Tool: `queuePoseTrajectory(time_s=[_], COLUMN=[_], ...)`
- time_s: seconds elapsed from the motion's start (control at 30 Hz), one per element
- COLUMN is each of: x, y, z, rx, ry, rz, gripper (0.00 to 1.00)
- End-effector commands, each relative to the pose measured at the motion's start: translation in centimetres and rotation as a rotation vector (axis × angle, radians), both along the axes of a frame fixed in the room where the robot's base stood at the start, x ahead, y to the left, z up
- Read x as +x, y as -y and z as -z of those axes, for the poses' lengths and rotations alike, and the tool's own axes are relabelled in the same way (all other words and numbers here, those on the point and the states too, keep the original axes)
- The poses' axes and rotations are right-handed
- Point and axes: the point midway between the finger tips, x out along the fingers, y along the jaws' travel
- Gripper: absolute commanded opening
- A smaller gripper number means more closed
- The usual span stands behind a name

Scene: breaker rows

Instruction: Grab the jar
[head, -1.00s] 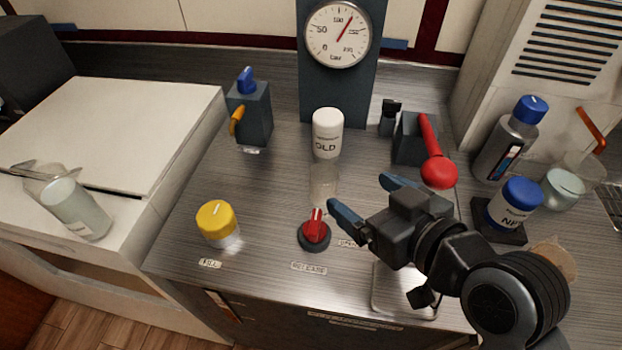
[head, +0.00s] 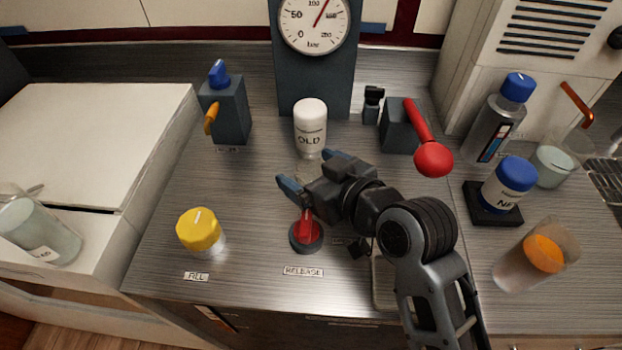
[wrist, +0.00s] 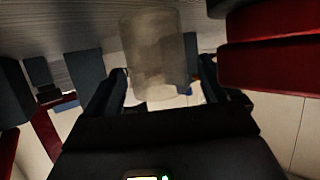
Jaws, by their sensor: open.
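A white jar marked OLD (head: 310,128) stands upright on the steel counter before the gauge panel. A faint clear, glass-like patch shows just below it; I cannot tell whether it is glass or a reflection. My gripper (head: 310,171) is open, its blue fingertips just in front of the OLD jar, partly hiding the patch. In the wrist view, a pale, see-through-looking cylinder (wrist: 155,50) lies between and beyond the open fingers, with no clear contact. A second white jar with a blue lid (head: 510,186) stands on a dark pad at the right.
A red RELEASE knob (head: 306,232) sits just below my gripper. A yellow FILL knob (head: 201,232), a blue-handled valve (head: 226,105) and a red-ball lever (head: 431,155) surround it. A blue-capped bottle (head: 498,118) and a glass with orange content (head: 537,255) stand right.

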Motion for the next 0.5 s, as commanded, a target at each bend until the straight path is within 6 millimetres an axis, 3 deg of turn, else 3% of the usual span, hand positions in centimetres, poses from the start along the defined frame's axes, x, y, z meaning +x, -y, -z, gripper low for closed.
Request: queuePoseTrajectory(time_s=[0.23, 0.5], x=[0.15, 0.14], y=[-0.13, -0.1], z=[0.12, 0.1], rx=[0.0, -0.001], ry=[0.0, 0.001], rz=[0.0, 0.001], gripper=[0.89, 0.64])
